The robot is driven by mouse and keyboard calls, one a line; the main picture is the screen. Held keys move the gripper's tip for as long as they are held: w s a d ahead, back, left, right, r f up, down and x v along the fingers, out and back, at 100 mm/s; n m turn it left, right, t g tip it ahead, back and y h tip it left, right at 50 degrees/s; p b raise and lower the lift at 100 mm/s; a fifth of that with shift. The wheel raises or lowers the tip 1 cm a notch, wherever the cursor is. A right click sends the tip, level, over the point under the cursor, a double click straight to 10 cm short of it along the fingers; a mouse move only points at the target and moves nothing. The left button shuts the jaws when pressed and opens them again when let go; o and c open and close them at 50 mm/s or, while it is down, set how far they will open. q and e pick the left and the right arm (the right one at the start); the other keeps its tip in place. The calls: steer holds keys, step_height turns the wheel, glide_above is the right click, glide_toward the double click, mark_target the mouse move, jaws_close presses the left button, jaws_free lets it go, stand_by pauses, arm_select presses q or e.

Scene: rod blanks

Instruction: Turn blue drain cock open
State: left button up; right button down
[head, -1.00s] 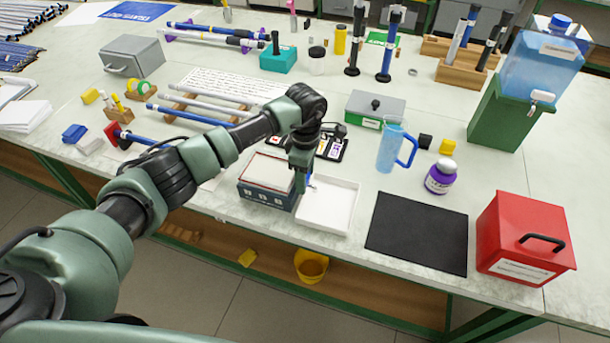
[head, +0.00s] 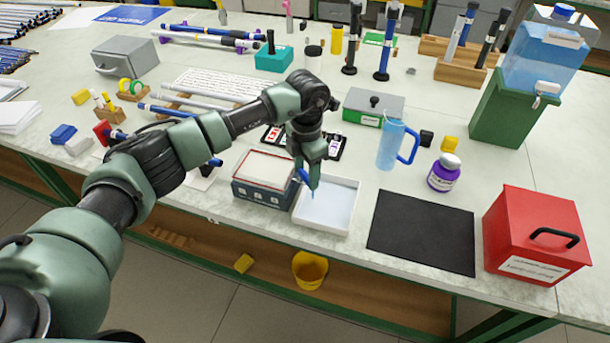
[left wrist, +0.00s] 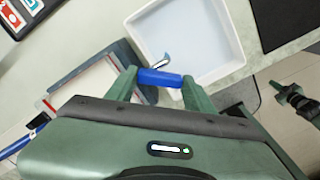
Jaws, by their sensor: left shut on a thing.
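The blue drain cock (head: 303,175) is at the right side of a dark blue box (head: 264,191) with a pale, red-edged top. My left gripper (head: 309,179) reaches down beside the box and is shut on the cock. In the left wrist view the cock's blue handle (left wrist: 160,78) lies crosswise between the two fingers, with a small curved bluish spout or stream just beyond it. A shallow white tray (head: 353,208) sits right of the box, under the cock, and its inside looks pale blue.
A black mat (head: 422,230) lies right of the tray, then a red box (head: 532,238). A blue jug (head: 391,146) and a purple jar (head: 444,174) stand behind the mat. A blue-and-white rod lies left of the box. The table's front edge is close to the tray.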

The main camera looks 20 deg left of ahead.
arm_select(q)
steer(key=n, duration=0.1)
steer(key=n+b, duration=0.1)
steer(key=n, duration=0.2)
steer(key=shift+w+d+b, duration=0.1)
steer(key=shift+w+b, duration=0.2)
steer(key=shift+w+r+n+b, duration=0.15)
steer(key=shift+n+b, duration=0.2)
steer(key=shift+n, duration=1.45)
steer(key=o, duration=1.4)
steer(key=shift+d, duration=0.1)
